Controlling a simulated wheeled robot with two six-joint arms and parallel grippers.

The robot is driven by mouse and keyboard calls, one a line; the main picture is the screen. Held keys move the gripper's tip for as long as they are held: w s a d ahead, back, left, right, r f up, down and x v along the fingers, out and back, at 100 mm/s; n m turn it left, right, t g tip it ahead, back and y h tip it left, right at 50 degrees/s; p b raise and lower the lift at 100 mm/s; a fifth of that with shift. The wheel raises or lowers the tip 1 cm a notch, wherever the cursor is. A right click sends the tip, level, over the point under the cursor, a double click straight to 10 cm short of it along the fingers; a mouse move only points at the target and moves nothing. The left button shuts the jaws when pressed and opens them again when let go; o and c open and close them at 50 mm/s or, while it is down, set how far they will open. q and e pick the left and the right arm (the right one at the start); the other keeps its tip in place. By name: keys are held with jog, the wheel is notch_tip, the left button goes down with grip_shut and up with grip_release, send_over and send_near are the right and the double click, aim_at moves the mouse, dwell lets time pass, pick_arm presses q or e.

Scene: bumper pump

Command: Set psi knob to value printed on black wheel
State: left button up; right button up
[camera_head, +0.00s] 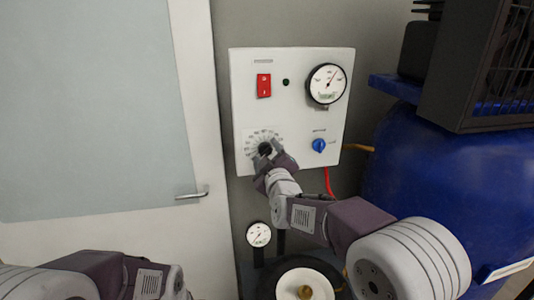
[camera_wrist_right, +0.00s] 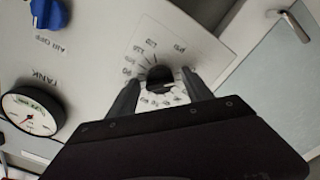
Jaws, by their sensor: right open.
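The black psi knob (camera_head: 264,149) sits on a printed dial at the lower left of the white control panel (camera_head: 300,100). In the right wrist view the knob (camera_wrist_right: 160,77) shows between the two fingers, with a pale pointer line toward the printed numbers. My right gripper (camera_head: 268,158) is open around the knob; whether the fingers touch it I cannot tell. The black wheel (camera_head: 268,285) with a white hub lies at the bottom of the head view; its printed value cannot be read. Only part of my left arm shows at the bottom left, its gripper out of view.
The panel also bears a red switch (camera_head: 264,85), a large gauge (camera_head: 326,84) and a blue knob (camera_head: 319,145). A small gauge (camera_head: 258,234) stands above the wheel. A blue tank (camera_head: 440,180) is at the right, a door (camera_head: 110,130) at the left.

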grip_shut()
jog(key=m+b, duration=0.1)
jog(key=m, duration=0.1)
jog(key=m+b, duration=0.1)
jog(key=shift+f+m+b, duration=0.2)
jog(key=shift+m+b, duration=0.15)
jog(key=shift+m, duration=0.05)
jog(key=m+b, duration=0.7)
jog(key=m, duration=1.1)
jog(key=shift+a+r+b, duration=0.1)
jog(key=shift+a+b, duration=0.05)
jog(key=shift+b, duration=0.25)
jog(key=shift+m, duration=0.3)
